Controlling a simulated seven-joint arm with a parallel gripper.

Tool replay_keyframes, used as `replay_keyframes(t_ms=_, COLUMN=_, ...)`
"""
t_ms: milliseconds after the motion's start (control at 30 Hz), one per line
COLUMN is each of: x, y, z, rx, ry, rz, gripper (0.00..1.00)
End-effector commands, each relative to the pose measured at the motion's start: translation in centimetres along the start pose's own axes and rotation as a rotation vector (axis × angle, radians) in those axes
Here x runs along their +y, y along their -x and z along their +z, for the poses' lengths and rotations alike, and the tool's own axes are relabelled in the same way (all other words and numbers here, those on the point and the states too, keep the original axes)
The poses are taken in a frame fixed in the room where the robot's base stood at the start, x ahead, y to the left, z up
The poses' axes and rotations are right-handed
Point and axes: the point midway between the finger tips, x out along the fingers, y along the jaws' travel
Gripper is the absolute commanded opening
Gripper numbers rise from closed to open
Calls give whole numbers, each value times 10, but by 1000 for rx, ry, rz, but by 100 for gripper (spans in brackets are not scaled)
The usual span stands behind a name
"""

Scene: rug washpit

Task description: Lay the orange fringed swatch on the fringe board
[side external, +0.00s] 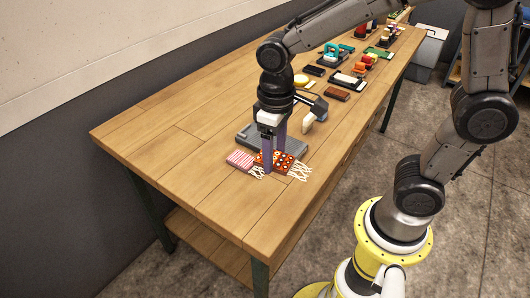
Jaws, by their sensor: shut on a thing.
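The orange-red swatch (285,163) with pale spots and white fringe lies low over the front part of the table. My gripper (273,161) points down with its purple fingers on the swatch and is shut on it. The fingers hide part of its middle. A pink-and-white striped swatch (240,158) is just left of it, close beside or touching. A flat grey board (247,138) lies right behind the swatches, partly hidden by my gripper. I cannot tell whether it is the fringe board, or whether the orange swatch touches the table.
The wooden table (185,150) is clear at its left and front. Behind my gripper are a yellow round thing (301,80), a brown block (336,93), a dark tray (347,80) and several small items further back. A wall runs along the left side.

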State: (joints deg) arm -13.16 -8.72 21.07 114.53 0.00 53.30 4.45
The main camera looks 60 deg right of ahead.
Motion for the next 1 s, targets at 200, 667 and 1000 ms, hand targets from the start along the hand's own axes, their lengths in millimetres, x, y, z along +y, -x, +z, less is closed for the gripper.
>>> replay_keyframes(t_ms=200, x=16, y=15, z=-53, rx=3, ry=74, rz=0, gripper=11)
replay_keyframes(t_ms=667, x=159, y=-22, z=-144, rx=2, ry=-82, rz=-1, gripper=11)
replay_keyframes(t_ms=1000, x=189, y=-44, z=-136, rx=2, ry=-153, rz=-1, gripper=11)
